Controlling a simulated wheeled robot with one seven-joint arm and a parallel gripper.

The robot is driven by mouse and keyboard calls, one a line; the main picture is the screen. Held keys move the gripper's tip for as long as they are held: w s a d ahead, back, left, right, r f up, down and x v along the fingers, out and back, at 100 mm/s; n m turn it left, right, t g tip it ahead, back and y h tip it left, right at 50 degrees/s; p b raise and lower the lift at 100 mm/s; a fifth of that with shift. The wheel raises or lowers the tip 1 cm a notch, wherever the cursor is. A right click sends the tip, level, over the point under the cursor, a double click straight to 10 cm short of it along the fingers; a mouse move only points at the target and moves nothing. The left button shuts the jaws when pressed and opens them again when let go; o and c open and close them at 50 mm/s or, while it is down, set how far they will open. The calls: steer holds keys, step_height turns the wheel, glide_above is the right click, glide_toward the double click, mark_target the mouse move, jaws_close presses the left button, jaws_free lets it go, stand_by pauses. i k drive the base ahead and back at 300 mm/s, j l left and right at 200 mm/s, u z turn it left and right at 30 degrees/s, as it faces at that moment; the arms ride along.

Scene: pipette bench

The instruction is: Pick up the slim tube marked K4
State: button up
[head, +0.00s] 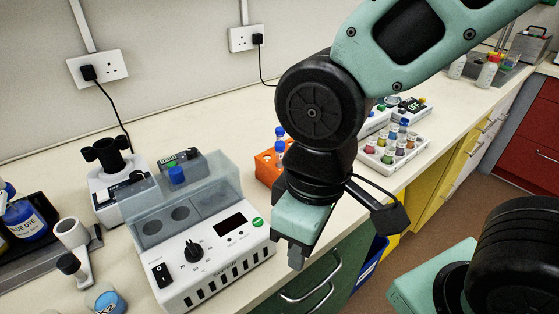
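I cannot read a K4 mark on any tube in the head view. Blue-capped slim tubes (280,132) stand in an orange rack (265,167), partly hidden behind my arm. My gripper (298,258) points down near the bench's front edge, to the right of the bath and in front of the orange rack. Its fingers are seen from the side and partly hidden by its own body, so I cannot tell whether they are open or shut. I see nothing held in it.
A white tray of coloured-cap vials (396,150) stands right of my arm. A black-topped device (108,185), a blue dye bottle (25,222) and a small blue-labelled container (107,301) are at left. Bare bench (450,108) lies further right. Drawers are below the front edge.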

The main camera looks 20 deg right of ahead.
mark_target(280, 146)
steer(key=u, duration=1.2)
steer(key=k+u, duration=0.35)
steer(key=k, duration=0.8)
steer(key=i+l, duration=0.15)
steer(key=i, duration=0.1)
